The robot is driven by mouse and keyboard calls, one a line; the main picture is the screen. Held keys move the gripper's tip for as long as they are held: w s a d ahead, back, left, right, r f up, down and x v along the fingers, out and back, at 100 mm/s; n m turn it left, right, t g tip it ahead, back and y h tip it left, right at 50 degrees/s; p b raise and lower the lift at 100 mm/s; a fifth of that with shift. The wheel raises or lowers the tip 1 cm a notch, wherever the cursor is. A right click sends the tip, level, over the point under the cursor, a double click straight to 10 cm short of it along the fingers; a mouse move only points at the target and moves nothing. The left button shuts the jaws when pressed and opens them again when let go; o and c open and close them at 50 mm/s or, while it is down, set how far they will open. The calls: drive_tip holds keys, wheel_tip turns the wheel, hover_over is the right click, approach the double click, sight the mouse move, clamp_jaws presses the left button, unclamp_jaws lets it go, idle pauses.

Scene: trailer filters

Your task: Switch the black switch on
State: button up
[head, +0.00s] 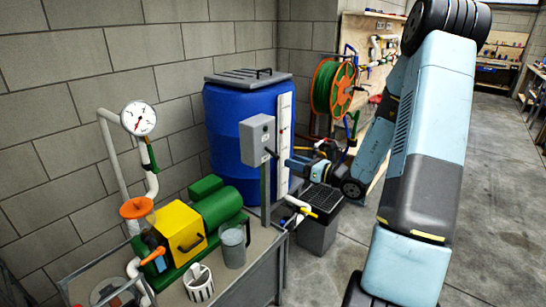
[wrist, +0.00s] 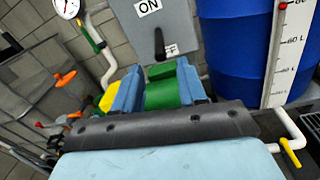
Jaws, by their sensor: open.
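The grey switch box (head: 255,142) stands on a post at the edge of the bench. In the wrist view the box (wrist: 185,18) fills the top middle, with an ON label above and a partly covered OFF label below. The black switch (wrist: 159,43) is a lever on its face, with its lower end beside the OFF label. My gripper (head: 290,163) is to the right of the box in the head view, close to its front. In the wrist view my gripper (wrist: 158,84) is open, its two blue fingers below the switch and apart from it, with nothing between them.
A blue barrel (head: 228,130) stands behind the box. A yellow and green pump (head: 185,235), a pressure gauge (head: 138,118) and a grey mug (head: 233,247) are on the bench. A dark crate (head: 318,232) stands on the floor below my arm. The floor at right is clear.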

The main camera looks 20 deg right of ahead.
sight(274, 155)
drive_tip(key=x, duration=0.9)
drive_tip(key=shift+c, duration=0.4)
drive_tip(key=shift+s, duration=0.1)
clamp_jaws()
